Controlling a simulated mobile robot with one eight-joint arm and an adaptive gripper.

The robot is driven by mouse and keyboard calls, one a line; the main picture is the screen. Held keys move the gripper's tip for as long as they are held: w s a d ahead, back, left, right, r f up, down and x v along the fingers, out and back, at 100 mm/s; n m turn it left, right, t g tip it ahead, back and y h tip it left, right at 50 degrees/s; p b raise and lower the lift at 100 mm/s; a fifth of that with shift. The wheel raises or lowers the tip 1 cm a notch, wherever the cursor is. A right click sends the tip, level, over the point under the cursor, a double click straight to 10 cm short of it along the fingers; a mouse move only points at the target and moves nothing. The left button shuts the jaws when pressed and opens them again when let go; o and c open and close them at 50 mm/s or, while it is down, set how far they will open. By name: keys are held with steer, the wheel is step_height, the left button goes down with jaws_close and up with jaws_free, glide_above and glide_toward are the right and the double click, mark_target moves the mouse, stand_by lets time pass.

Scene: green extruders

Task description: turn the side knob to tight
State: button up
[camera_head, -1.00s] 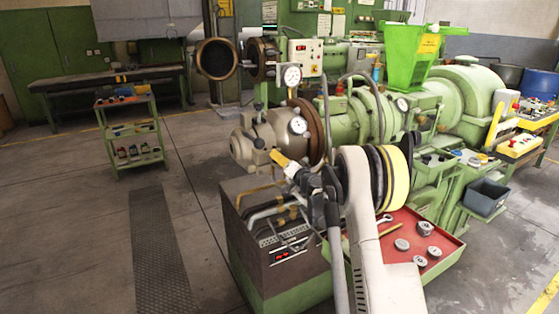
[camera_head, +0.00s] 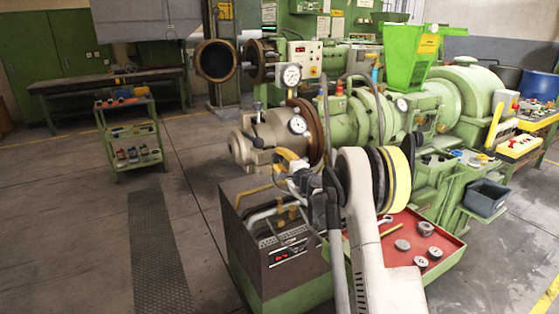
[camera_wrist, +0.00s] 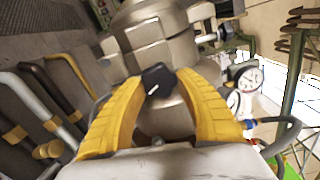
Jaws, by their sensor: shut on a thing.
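The side knob (camera_wrist: 157,80) is black with a short white mark and sits on the side of the grey metal extruder head. In the wrist view the yellow fingertips of my gripper (camera_wrist: 164,82) lie on either side of it, and the gripper is shut on it. In the head view my gripper (camera_head: 289,158) is at the near side of the extruder head (camera_head: 265,136), with one yellow finger showing. The knob is hidden there behind the gripper. I cannot read any tight marking.
Below is a control box (camera_head: 275,245) with bent pipes. A red tray (camera_head: 438,242) with metal discs lies to the right.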

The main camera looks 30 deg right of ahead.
steer(key=m, duration=0.5)
steer(key=shift+m, duration=0.3)
stand_by(0.4)
steer(key=o, duration=1.2)
steer(key=shift+f, duration=0.1)
steer(key=s, duration=1.2)
steer(key=shift+d, duration=0.15)
